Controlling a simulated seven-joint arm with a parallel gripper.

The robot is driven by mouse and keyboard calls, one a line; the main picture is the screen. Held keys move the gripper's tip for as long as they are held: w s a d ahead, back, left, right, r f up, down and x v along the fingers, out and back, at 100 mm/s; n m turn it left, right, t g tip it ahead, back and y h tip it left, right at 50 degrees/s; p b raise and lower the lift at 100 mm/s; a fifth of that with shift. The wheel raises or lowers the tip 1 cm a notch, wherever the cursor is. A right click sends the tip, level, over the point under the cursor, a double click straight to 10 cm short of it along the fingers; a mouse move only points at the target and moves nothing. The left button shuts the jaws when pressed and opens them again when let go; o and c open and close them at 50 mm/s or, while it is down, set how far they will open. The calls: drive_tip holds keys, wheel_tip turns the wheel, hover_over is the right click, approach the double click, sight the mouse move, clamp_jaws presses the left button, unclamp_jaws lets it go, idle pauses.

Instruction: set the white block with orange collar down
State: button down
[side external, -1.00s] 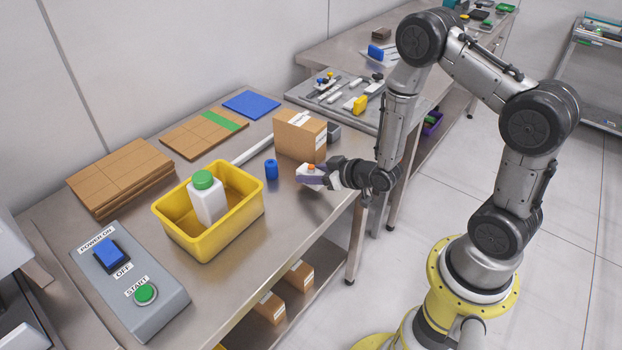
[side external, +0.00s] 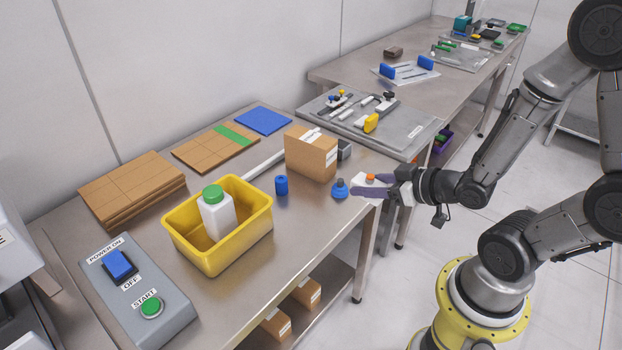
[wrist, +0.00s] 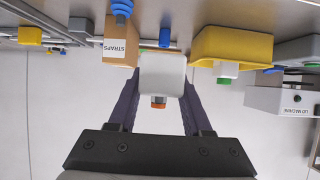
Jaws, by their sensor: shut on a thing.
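The white block with orange collar (side external: 370,179) is between the fingers of my gripper (side external: 368,187), at the bench's right edge in the side view. In the wrist view the white block (wrist: 162,72) fills the gap between the two dark fingers of my gripper (wrist: 161,92), its orange collar pointing down in the picture. My gripper is shut on it. The fingers partly cover the block in the side view, and I cannot tell whether it touches the bench (side external: 300,232). A blue suction cup (side external: 341,190) stands on the bench just left of the fingertips.
A cardboard box (side external: 311,156) stands behind the suction cup. A blue cylinder (side external: 281,186) and a yellow bin (side external: 244,237) holding a white, green-capped bottle (side external: 217,216) are farther left. A grey tray (side external: 404,137) of parts lies behind. Bare bench lies in front of the box.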

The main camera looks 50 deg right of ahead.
drive_tip(key=shift+s+a, duration=0.1)
drive_tip(key=shift+a, duration=0.05)
drive_tip(key=w+a+r+n+g+y, duration=0.1)
drive_tip(key=w+a+r+n+y, duration=0.1)
drive_tip(key=w, duration=0.5)
drive_tip(key=w+a+r+n+y, duration=0.2)
drive_tip(key=w, duration=0.5)
drive_tip(key=w+a+r+n+g+y, duration=0.1)
drive_tip(key=w+a+r+n+y, duration=0.15)
drive_tip(key=w, duration=0.45)
drive_tip(key=w+a+f, duration=0.1)
drive_tip(key=w+f, duration=0.4)
drive_tip(key=w, duration=0.1)
drive_tip(key=w+a+f+n+g+y, duration=0.1)
drive_tip(key=w+a+f, duration=0.1)
drive_tip(key=w+f, duration=0.3)
drive_tip(key=w+a+f+n+y, duration=0.1)
drive_tip(key=w+f, duration=0.4)
drive_tip(key=w, duration=0.3)
drive_tip(key=shift+a+n+g, duration=0.25)
drive_tip(key=shift+a+g, duration=0.05)
drive_tip(key=shift+w+f, duration=0.45)
drive_tip(key=shift+f, duration=1.6)
